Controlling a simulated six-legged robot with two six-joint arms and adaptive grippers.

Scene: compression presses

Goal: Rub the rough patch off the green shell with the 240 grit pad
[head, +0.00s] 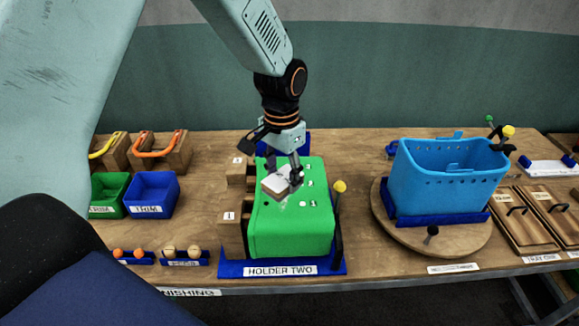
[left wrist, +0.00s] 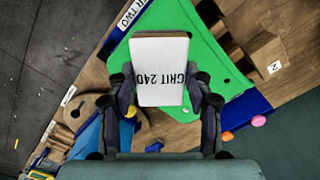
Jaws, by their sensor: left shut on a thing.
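The green shell (head: 290,228) sits in the blue holder marked HOLDER TWO (head: 318,268). In the left wrist view the shell (left wrist: 222,72) lies behind the pad. My left gripper (head: 285,178) is shut on the 240 grit pad (head: 274,186), a pale block with a brown edge, at the shell's top face. The pad (left wrist: 160,62) reads GRIT 240 in the left wrist view, between the fingers. Whether it touches the shell is unclear. A faint pale smudge (head: 284,204) shows just below the pad; the pad may hide more. My right gripper is not in view.
Wooden blocks (head: 232,232) flank the shell on the left, and a yellow-knobbed lever (head: 339,187) stands at its right. A blue basket (head: 446,175) stands on a round wooden board (head: 452,243). Green (head: 108,190) and blue (head: 152,193) bins are at left.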

